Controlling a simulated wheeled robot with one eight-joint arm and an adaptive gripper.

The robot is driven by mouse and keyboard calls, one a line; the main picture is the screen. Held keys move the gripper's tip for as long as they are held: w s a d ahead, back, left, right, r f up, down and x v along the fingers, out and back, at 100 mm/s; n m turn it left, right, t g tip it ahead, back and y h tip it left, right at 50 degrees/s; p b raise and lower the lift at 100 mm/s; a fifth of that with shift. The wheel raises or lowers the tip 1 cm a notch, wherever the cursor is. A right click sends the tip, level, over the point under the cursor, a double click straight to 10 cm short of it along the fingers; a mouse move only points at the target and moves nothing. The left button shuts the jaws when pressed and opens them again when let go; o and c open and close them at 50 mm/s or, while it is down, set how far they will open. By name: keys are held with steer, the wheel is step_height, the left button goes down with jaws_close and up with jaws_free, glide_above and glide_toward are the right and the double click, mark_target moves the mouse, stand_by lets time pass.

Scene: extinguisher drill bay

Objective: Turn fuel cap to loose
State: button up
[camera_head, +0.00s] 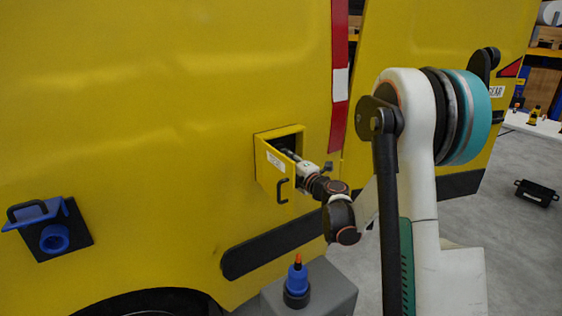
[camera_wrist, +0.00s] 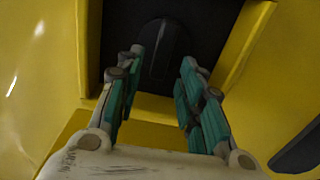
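The dark fuel cap (camera_wrist: 165,50), with a raised upright grip ridge, sits in a black recess in the wrist view. My gripper (camera_wrist: 163,62) is open, its green-padded fingers spread to either side of the ridge; I cannot tell whether the tips touch it. In the head view my gripper (camera_head: 290,155) reaches into the small filler box (camera_head: 279,131) on the yellow vehicle side. The box's yellow door (camera_head: 270,172), with a black handle and a white label, stands open. The cap itself is hidden from the head view.
A blue socket with a raised lid (camera_head: 54,238) is on the vehicle at left. A grey block (camera_head: 318,292) with a blue, orange-tipped nozzle (camera_head: 297,278) stands below my arm. A black case (camera_head: 536,193) lies on the open floor at right.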

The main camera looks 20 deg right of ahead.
steer(key=s+d, duration=0.2)
steer(key=s, duration=0.8)
steer(key=shift+s, duration=0.15)
